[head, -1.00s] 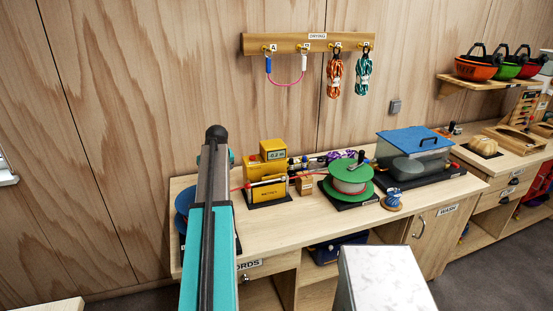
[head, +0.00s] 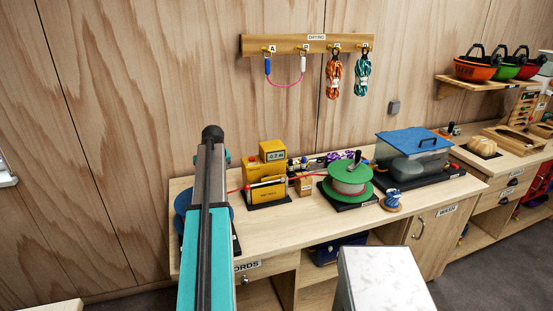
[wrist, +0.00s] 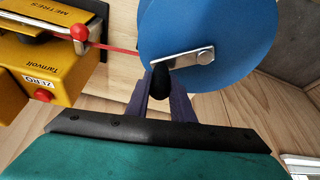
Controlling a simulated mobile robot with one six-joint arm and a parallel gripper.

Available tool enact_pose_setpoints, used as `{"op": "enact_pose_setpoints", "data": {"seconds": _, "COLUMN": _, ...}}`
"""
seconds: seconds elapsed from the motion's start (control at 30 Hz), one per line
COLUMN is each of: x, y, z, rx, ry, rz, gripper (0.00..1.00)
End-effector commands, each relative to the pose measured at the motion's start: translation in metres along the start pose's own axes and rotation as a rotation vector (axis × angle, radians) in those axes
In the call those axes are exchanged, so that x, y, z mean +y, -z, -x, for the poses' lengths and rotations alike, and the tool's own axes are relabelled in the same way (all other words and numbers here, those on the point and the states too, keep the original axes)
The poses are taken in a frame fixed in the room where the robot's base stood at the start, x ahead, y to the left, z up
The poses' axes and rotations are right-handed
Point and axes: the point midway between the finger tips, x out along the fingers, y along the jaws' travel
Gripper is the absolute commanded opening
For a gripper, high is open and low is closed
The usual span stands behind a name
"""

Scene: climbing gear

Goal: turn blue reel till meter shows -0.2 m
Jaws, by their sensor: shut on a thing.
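The blue reel (wrist: 210,30) fills the upper middle of the wrist view; part of it (head: 182,203) shows behind my arm in the head view. My gripper (wrist: 163,98) is shut on the black knob (wrist: 161,78) of the reel's silver crank (wrist: 184,58). The crank points left from its pivot in the wrist view. My arm hides the gripper in the head view. The yellow meter (head: 268,184) stands right of the reel. Its display (head: 276,156) seems to read -0.7 m, but the digits are tiny. A red cord (wrist: 120,48) runs from meter to reel.
The meter's red ZERO button (wrist: 44,95) is close to my gripper's left. The front bench top (head: 290,225) is clear.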

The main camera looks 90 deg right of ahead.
Motion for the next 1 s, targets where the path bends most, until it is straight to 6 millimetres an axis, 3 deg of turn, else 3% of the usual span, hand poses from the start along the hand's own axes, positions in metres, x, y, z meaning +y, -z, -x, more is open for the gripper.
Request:
{"op": "enact_pose_setpoints", "data": {"seconds": 0.43, "x": 0.0036, "y": 0.0045, "z": 0.0010, "rx": 0.007, "ry": -0.010, "rz": -0.001, "gripper": 0.00}}
{"op": "enact_pose_setpoints", "data": {"seconds": 0.47, "x": 0.0035, "y": 0.0045, "z": 0.0010, "rx": 0.007, "ry": -0.009, "rz": -0.001, "gripper": 0.26}}
{"op": "enact_pose_setpoints", "data": {"seconds": 0.57, "x": 0.0024, "y": 0.0040, "z": 0.0007, "rx": 0.005, "ry": -0.007, "rz": -0.001, "gripper": 0.43}}
{"op": "enact_pose_setpoints", "data": {"seconds": 1.0, "x": -0.0004, "y": 0.0026, "z": 0.0020, "rx": 0.003, "ry": -0.002, "rz": 0.000, "gripper": 0.43}}
